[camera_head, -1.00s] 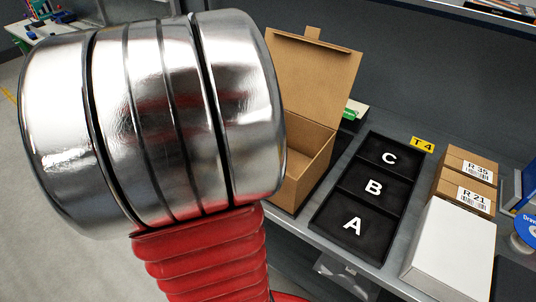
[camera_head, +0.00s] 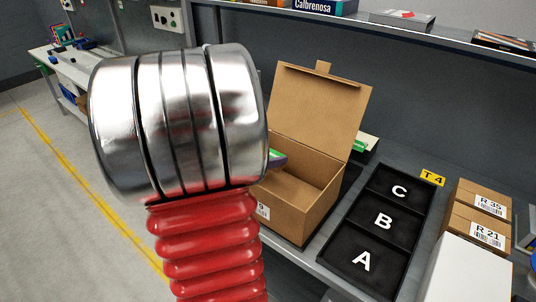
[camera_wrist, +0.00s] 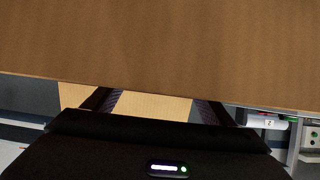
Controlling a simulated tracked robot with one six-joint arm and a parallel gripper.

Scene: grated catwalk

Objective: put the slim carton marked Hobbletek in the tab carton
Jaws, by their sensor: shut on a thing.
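The tab carton (camera_head: 300,225) is an open brown box on the bench, its lid (camera_head: 318,105) raised at the back with a tab on top. My arm hides its left side and my gripper in the head view. A small dark and green end (camera_head: 277,158) shows beside my arm over the carton's opening; I cannot read a marking on it. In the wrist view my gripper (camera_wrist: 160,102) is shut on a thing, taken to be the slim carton. A wide brown surface (camera_wrist: 160,40) hides the fingertips; whether it belongs to the held carton I cannot tell.
Right of the carton lies a black tray (camera_head: 335,268) with empty compartments A, B and C. Brown boxes marked R 35 (camera_head: 483,196) and R 21 (camera_head: 470,225) and a white box (camera_head: 465,272) stand farther right. A shelf (camera_head: 400,30) runs above the back.

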